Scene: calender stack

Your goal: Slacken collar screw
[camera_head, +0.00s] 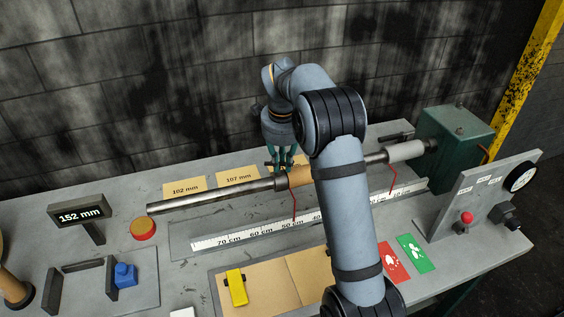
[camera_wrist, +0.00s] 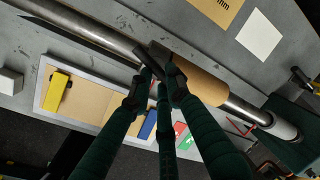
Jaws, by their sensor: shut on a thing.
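The metal shaft (camera_head: 215,199) runs across the bench and carries a tan roll (camera_head: 300,177). A grey collar (camera_head: 281,184) sits on the shaft against the roll's left end. My gripper (camera_head: 281,165) is above the collar, its fingers pointing down. In the wrist view my gripper (camera_wrist: 157,80) has its dark fingers closed at the collar, beside the tan roll (camera_wrist: 207,87). The fingers are shut on a small dark part there, seemingly the collar screw, and mostly hide it. The shaft also shows in the wrist view (camera_wrist: 85,27).
A ruler (camera_head: 245,236) and a red pointer (camera_head: 295,207) lie in front of the shaft. Behind are yellow cards (camera_head: 185,184). A display reading 152 mm (camera_head: 80,215) and a red-orange button (camera_head: 143,229) stand left. A control panel (camera_head: 478,205) stands right.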

